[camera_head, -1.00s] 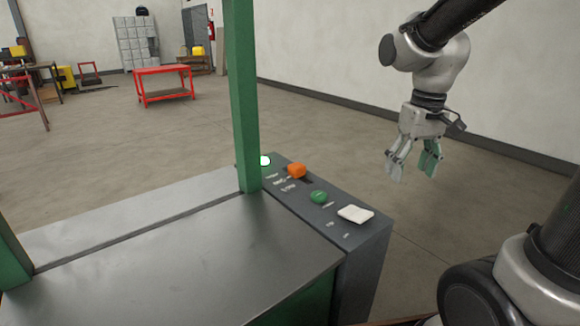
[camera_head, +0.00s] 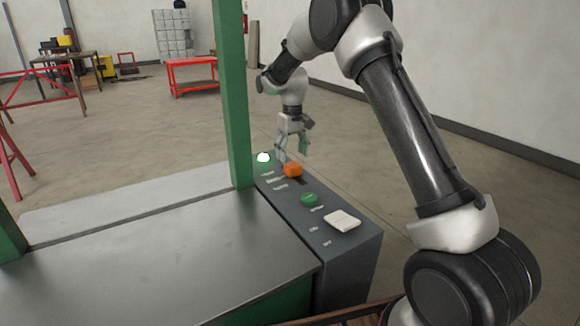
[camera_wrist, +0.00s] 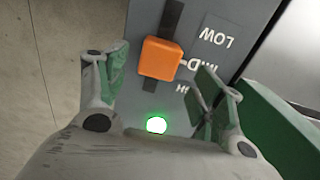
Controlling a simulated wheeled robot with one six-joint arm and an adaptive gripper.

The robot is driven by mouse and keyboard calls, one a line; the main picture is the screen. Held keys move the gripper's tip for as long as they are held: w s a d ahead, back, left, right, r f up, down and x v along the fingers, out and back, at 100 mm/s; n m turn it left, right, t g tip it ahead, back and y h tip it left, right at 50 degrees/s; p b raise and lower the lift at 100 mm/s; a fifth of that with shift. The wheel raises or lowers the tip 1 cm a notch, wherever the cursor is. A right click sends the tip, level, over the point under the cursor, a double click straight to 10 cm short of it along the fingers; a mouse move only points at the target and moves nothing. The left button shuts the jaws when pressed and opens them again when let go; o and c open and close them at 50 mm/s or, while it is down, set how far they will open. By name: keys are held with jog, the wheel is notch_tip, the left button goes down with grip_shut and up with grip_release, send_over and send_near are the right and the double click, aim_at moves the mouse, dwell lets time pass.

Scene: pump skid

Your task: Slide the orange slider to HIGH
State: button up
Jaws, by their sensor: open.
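The orange slider (camera_head: 292,170) sits on the dark grey control panel (camera_head: 347,258), towards its far end. In the wrist view the orange slider (camera_wrist: 160,58) stands in a dark slot beside the upside-down word MID. LOW is printed farther from my gripper, and HIGH, partly hidden by a finger, nearer. My gripper (camera_head: 292,152) is open just above and behind the slider. In the wrist view my gripper (camera_wrist: 161,66) has one finger on each side of the slider, with gaps; I cannot tell the height between them.
A lit green lamp (camera_head: 263,157), a green button (camera_head: 309,199) and a white rocker switch (camera_head: 342,221) share the panel. A green post (camera_head: 236,95) rises beside its far end. A metal tabletop (camera_head: 150,270) lies left. Floor right of the panel is open.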

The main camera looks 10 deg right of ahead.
aim_at(293, 164)
notch_tip(293, 164, down, 6)
jog(key=shift+r, duration=0.25)
